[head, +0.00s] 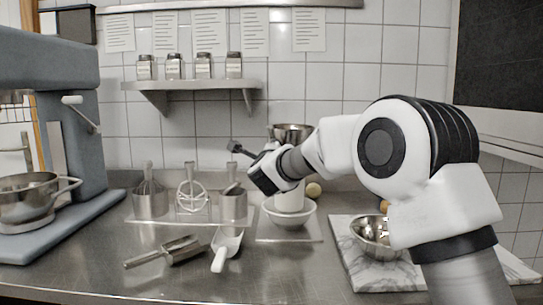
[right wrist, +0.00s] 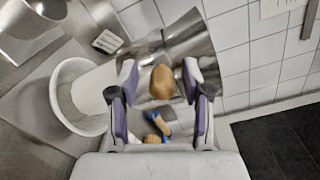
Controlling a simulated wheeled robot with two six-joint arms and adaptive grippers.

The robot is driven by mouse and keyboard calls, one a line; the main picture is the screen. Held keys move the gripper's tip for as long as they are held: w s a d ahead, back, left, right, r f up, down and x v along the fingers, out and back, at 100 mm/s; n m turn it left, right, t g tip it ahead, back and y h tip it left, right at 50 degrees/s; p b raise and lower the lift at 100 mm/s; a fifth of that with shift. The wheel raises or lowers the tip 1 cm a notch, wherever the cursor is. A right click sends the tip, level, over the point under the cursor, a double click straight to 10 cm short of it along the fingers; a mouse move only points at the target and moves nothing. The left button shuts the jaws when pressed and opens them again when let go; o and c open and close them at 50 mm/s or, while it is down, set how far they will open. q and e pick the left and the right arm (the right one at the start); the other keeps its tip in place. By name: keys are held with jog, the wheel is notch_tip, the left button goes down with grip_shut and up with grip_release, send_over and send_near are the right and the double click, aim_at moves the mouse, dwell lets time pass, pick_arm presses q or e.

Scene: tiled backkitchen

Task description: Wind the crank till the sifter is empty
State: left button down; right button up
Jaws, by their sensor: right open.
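The sifter stands near the back of the counter, with a steel hopper (head: 292,130) on top and a white body (head: 290,198). A white bowl (head: 289,216) is under it and also shows in the right wrist view (right wrist: 62,100). My right gripper (head: 258,168) is in front of the sifter, partly covering it. In the right wrist view my right gripper (right wrist: 160,98) is open, with a tan wooden knob (right wrist: 162,82) showing between its fingers, with gaps on both sides. The hopper's contents are hidden. My left gripper is out of view.
A metal scoop (head: 165,252) and a white scoop (head: 226,246) lie in front. A utensil rack (head: 180,216) and a grey mixer (head: 75,130) stand left. A steel bowl (head: 370,236) sits on a marble board (head: 375,276) at right, partly behind my arm.

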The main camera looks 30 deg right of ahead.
jog(key=v, duration=1.1)
jog(key=shift+s+a, duration=0.2)
jog(key=shift+s, duration=0.1)
